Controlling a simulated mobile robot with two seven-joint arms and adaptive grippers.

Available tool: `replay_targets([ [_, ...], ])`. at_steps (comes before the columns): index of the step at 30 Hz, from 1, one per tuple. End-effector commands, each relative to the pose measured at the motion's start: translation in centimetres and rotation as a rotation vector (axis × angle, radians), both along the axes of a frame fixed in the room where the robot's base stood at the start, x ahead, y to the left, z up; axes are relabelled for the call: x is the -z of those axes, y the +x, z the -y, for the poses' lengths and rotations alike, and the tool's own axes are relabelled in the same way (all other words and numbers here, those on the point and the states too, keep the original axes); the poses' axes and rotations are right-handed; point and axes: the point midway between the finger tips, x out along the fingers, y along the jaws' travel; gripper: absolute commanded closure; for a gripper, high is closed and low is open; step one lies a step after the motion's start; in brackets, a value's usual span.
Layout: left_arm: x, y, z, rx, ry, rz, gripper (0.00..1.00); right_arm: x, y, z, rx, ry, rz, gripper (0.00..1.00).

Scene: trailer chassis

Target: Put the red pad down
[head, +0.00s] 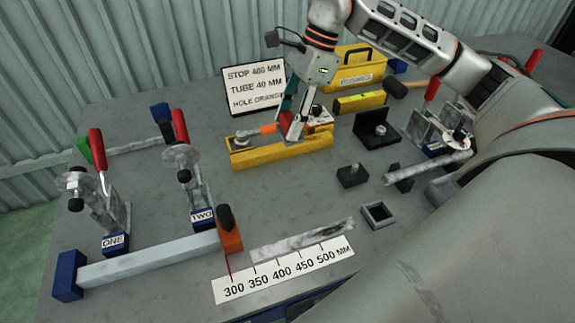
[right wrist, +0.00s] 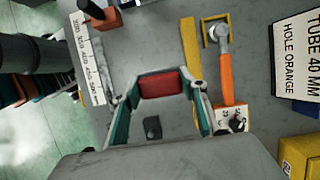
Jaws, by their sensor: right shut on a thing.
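The red pad (right wrist: 160,84) is held between the two fingertips of my right gripper (right wrist: 158,90) in the right wrist view. The grey table top shows around and beyond it. In the head view my right gripper (head: 294,122) is over the back middle of the table, by the yellow holder (head: 268,157). My left gripper is not in either view.
An orange-handled tool (right wrist: 226,78) lies beside the gripper. A sign (head: 254,88) and yellow toolbox (head: 357,72) stand behind. Clamps one (head: 115,242) and two (head: 202,216) are left. A ruler strip (head: 283,274) lies in front. Bare table lies between.

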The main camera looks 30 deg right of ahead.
Motion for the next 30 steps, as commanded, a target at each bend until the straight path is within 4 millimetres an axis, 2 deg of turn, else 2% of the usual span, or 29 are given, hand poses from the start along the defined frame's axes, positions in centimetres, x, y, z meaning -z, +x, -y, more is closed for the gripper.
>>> replay_targets([
  [1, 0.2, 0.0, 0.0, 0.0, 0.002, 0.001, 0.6, 1.6, -0.1, 0.0, -0.001, 0.001, -0.005, 0.81],
  [6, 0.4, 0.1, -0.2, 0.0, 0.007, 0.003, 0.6, 5.7, -0.1, 0.0, -0.001, 0.001, -0.005, 0.81],
  [12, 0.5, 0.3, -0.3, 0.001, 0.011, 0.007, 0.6, 9.3, 0.0, 0.0, -0.002, 0.002, -0.002, 0.81],
  [20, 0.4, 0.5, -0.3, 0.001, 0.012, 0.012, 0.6, 10.9, 0.0, 0.0, -0.002, 0.001, 0.001, 0.81],
  [27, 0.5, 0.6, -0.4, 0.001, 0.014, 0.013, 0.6, 14.0, 0.0, 0.0, -0.002, 0.001, 0.0, 0.81],
  [30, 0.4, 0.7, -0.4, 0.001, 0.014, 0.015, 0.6, 14.1, 0.1, 0.0, -0.002, 0.001, 0.002, 0.81],
])
